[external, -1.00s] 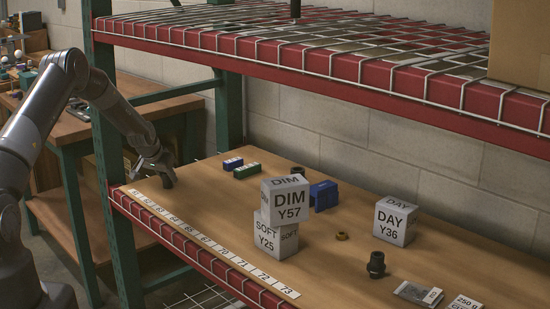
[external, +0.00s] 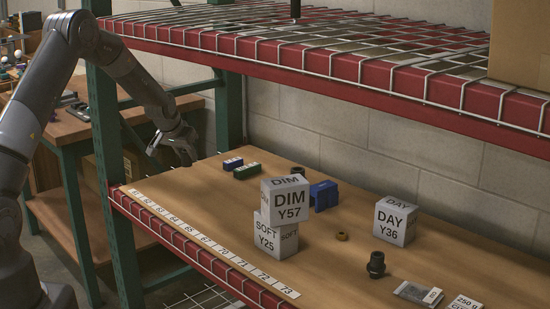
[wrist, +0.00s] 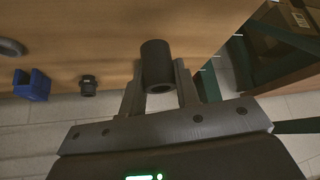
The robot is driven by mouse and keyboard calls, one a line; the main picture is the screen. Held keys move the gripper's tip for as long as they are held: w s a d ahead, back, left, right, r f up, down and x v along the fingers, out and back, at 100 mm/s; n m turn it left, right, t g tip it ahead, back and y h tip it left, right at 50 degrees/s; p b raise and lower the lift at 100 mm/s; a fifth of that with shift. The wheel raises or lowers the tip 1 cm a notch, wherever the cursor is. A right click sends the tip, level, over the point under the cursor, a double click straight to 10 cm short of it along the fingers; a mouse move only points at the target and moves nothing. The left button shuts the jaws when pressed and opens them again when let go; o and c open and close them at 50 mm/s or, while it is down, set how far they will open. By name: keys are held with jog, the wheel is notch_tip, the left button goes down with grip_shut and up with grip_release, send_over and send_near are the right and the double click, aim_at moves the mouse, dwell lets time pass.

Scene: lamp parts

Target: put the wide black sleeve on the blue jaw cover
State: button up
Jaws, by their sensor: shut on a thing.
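The wide black sleeve (wrist: 157,64) is a plain dark tube, held between the two fingers of my gripper (wrist: 158,88) in the wrist view. In the external view my gripper (external: 186,157) is above the far left end of the shelf board. The sleeve is hard to tell from the dark fingers there. The blue jaw cover (external: 324,195) sits on the board behind the stacked white boxes, well to the right of my gripper and apart from the sleeve. In the wrist view a blue notched piece (wrist: 33,85), which looks like this cover, is at the left.
Stacked boxes DIM Y57 (external: 289,202) and SOFT Y25 (external: 275,240) stand before the cover. A brass ring (external: 342,236) lies right. The upper shelf (external: 330,72) hangs overhead.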

notch_tip(320, 180, down, 4)
jog(key=w+f+m+h, duration=0.1)
jog(key=w, duration=0.1)
jog(key=d+m, duration=0.1)
jog(key=d, duration=0.2)
jog(key=d+m, duration=0.1)
jog(key=d, duration=0.3)
jog(key=s+d+g+h, duration=0.1)
jog(key=d, duration=0.3)
jog(key=shift+s+f+m, duration=0.1)
jog(key=shift+f+m, duration=0.1)
jog(key=shift+m, duration=0.2)
jog(key=s+d+r+m+g, duration=0.1)
jog(key=s+d+m, duration=0.1)
jog(key=d, duration=1)
notch_tip(320, 180, up, 6)
jog(key=f+m+h, duration=0.1)
send_over(323, 186)
jog(key=s+a, duration=0.2)
jog(key=shift+w+a+r+g, duration=0.1)
jog(key=shift+w+r+g, duration=0.15)
jog(key=shift+g, duration=0.15)
jog(key=shift+f, duration=2.4)
jog(key=shift+f, duration=0.1)
jog(key=o, duration=1)
jog(key=shift+c, duration=0.2)
